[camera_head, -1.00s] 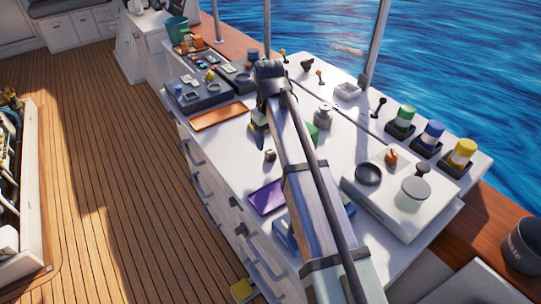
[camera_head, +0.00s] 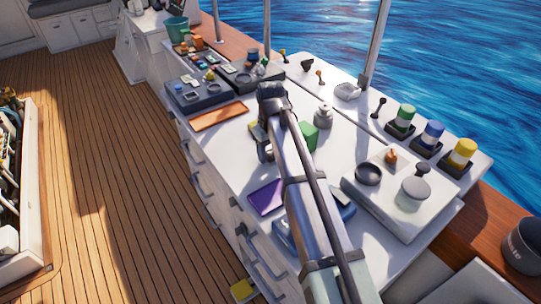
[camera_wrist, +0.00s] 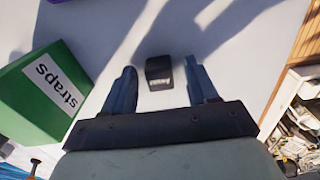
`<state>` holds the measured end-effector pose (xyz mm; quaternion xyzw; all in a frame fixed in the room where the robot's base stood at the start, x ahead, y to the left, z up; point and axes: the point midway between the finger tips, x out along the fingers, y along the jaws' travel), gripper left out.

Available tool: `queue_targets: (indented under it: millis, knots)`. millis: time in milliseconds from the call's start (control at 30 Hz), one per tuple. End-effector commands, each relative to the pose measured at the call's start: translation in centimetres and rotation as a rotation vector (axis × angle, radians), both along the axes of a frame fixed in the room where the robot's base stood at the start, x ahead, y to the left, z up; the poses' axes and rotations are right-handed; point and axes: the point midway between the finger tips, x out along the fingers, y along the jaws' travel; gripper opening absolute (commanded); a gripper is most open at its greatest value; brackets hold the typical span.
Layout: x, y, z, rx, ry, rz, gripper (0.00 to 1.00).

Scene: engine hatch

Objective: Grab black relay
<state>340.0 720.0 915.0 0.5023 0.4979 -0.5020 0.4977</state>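The black relay (camera_wrist: 159,73) is a small dark block with a pale label. In the wrist view it lies on the white counter top (camera_wrist: 150,25), between the two fingers in the picture. My gripper (camera_wrist: 160,76) is open, with a finger on each side of the relay and a visible gap to each. How far the fingertips are above the counter is hard to tell. In the head view my gripper (camera_head: 265,150) is low over the counter, and I cannot make out the relay there; the gripper and arm cover that spot.
A green box labelled straps (camera_wrist: 40,98) stands close left in the wrist view; it also shows in the head view (camera_head: 309,136). An orange tray (camera_head: 219,116), a purple tray (camera_head: 265,198) and a metal weight (camera_head: 323,117) are nearby. The counter's drawer-side edge is close.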

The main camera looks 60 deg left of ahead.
Motion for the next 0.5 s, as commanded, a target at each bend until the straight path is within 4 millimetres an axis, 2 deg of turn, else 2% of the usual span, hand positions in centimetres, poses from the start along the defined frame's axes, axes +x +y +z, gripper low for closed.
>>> queue_targets:
  millis: [67,500]
  knots:
    - [-0.01,0.00,0.02,0.000,0.000,0.000,0.50]
    - [-0.01,-0.01,0.04,0.000,0.000,0.000,0.08]
